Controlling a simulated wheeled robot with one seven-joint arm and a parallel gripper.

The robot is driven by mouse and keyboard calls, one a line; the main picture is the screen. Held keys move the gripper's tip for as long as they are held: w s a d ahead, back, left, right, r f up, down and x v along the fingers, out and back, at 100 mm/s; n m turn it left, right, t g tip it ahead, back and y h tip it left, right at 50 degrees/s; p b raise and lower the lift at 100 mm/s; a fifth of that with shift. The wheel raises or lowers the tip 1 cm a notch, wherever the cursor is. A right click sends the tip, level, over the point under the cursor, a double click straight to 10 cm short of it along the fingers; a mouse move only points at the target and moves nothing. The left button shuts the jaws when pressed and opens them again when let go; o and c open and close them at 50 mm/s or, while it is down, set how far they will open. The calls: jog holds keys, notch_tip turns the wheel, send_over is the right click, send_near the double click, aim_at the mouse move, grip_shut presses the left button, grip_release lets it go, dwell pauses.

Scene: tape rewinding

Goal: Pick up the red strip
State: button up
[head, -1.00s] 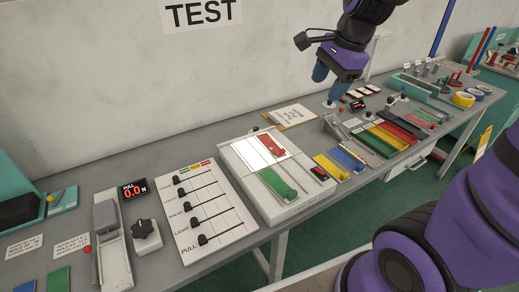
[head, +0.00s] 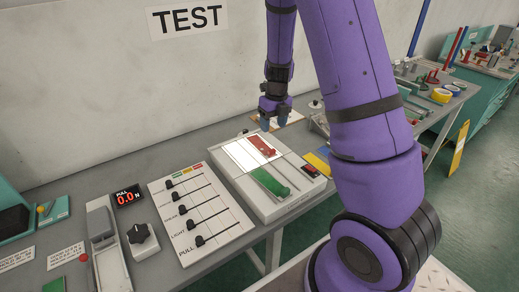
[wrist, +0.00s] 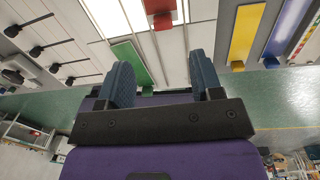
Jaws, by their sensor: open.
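The red strip (head: 262,146) lies on the bright white panel of the light box (head: 288,207), on the right part of the lit area. In the wrist view its near end, the red strip (wrist: 160,9), shows at the top edge and the rest is cut off. A green strip (head: 270,182) lies on the same box, nearer the front; it also shows in the wrist view (wrist: 130,60). My gripper (head: 272,122) is open and empty, pointing down, apart from the red strip and just behind it in the picture. Its two blue fingers (wrist: 160,62) stand spread.
A slider board (head: 202,214) and a force gauge with display (head: 129,196) stand to the left. A yellow strip (head: 316,161) lies right of the box. My arm hides much of the right bench. The wall rises behind.

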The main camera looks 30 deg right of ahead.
jog(key=f, duration=0.4)
jog(key=shift+a+f, duration=0.2)
jog(key=shift+f, duration=2.85)
jog(key=shift+c, duration=0.4)
jog(key=c, duration=0.9)
